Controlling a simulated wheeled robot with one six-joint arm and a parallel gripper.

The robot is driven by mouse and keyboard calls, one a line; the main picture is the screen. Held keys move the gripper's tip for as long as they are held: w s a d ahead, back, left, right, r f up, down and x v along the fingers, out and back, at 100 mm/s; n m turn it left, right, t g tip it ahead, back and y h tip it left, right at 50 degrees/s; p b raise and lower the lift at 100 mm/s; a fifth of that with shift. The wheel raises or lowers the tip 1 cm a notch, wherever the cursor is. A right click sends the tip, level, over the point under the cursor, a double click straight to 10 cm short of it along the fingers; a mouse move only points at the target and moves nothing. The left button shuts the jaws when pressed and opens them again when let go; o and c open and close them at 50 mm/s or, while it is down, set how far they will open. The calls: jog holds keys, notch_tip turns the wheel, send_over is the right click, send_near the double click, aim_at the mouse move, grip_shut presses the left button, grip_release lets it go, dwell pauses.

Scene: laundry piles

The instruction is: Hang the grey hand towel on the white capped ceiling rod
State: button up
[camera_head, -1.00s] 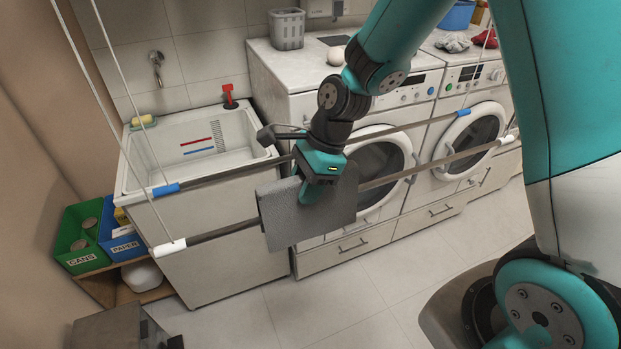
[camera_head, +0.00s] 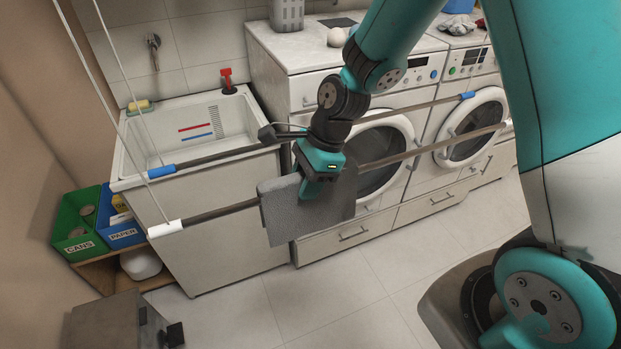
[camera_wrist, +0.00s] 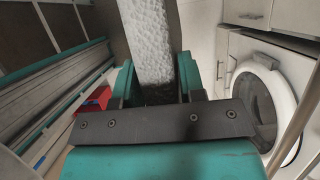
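The grey hand towel (camera_head: 285,215) hangs from my gripper (camera_head: 312,190) in the head view. My gripper is shut on its upper part. The towel crosses the white capped rod (camera_head: 225,209) left of its middle and hides that stretch. Its top edge is slightly above the rod's line, its lower part below. I cannot tell whether it rests on the rod or how its far side lies. In the wrist view, the towel (camera_wrist: 152,45) is a pale textured strip between the two fingers.
A parallel blue capped rod (camera_head: 220,158) hangs just behind. Beyond stand a sink (camera_head: 185,125) and washing machines (camera_head: 370,160). Green (camera_head: 75,225) and blue (camera_head: 125,232) bins stand at the left. The floor in front is clear.

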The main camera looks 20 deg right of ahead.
jog(key=o, duration=0.5)
jog(key=shift+c, duration=0.2)
jog(key=b+v, duration=0.1)
jog(key=v, duration=1.6)
jog(key=s+a+f+n+b, duration=0.1)
jog(key=s+a+n, duration=0.3)
jog(key=s+n, duration=0.5)
jog(key=s+a+f+n+b, duration=0.1)
jog(key=s+a+n+b, duration=0.1)
jog(key=s+a+n, duration=0.3)
jog(key=shift+s+a+n, duration=0.15)
jog(key=shift+s+n, duration=2.1)
jog(key=shift+n, duration=3.35)
jog(key=shift+f, duration=0.1)
